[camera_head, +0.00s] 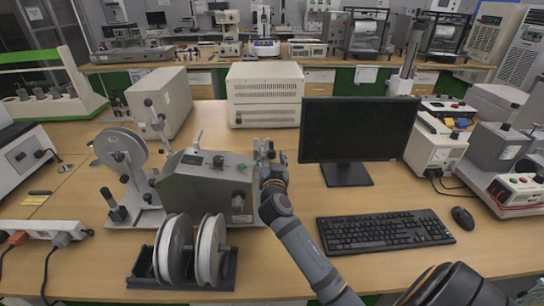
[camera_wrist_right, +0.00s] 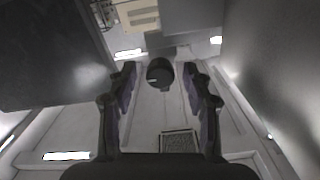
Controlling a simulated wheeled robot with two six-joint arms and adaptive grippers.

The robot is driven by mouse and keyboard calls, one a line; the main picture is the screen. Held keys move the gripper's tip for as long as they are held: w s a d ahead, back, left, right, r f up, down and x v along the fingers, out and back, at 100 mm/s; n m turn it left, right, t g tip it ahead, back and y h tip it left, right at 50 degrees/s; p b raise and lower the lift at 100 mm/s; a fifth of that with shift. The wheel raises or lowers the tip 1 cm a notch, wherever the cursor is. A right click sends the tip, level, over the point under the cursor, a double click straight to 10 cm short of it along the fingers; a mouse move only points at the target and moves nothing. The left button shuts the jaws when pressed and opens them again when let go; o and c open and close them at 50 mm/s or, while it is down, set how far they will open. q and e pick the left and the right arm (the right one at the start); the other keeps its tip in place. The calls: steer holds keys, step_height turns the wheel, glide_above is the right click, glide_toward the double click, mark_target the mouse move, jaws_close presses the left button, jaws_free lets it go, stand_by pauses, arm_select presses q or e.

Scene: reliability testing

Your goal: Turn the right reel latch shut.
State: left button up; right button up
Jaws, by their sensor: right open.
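The grey reel machine (camera_head: 205,185) stands on the bench left of centre, with a pale reel (camera_head: 120,147) on its left side. My right gripper (camera_head: 264,150) is at the machine's right end, fingers pointing away from me. In the right wrist view its two fingers are open, with a round black knob (camera_wrist_right: 160,72), probably the right reel latch, between the fingertips. Gaps show on both sides of the knob. A small pale mark lies on its face. In the head view the gripper hides this latch. My left gripper is out of view.
A black rack with two loose reels (camera_head: 207,250) stands in front of the machine. A monitor (camera_head: 357,130), keyboard (camera_head: 383,232) and mouse (camera_head: 462,217) are to the right. A beige box (camera_head: 265,95) stands behind. Bare bench lies around the monitor's foot.

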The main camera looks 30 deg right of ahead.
jaws_close()
steer(key=shift+n, duration=0.4)
steer(key=n, duration=0.4)
steer(key=shift+a+p, duration=0.1)
steer(key=shift+p, duration=0.2)
steer(key=n+p, duration=0.1)
steer(key=n, duration=0.2)
steer(key=shift+r+n, duration=0.1)
steer(key=shift+n, duration=0.2)
steer(key=n+p, duration=0.1)
steer(key=n, duration=0.3)
steer(key=shift+n+p, duration=0.3)
steer(key=shift+p, duration=0.05)
steer(key=n+p, duration=0.2)
steer(key=n, duration=0.2)
steer(key=shift+n, duration=0.4)
steer(key=shift+f, duration=0.2)
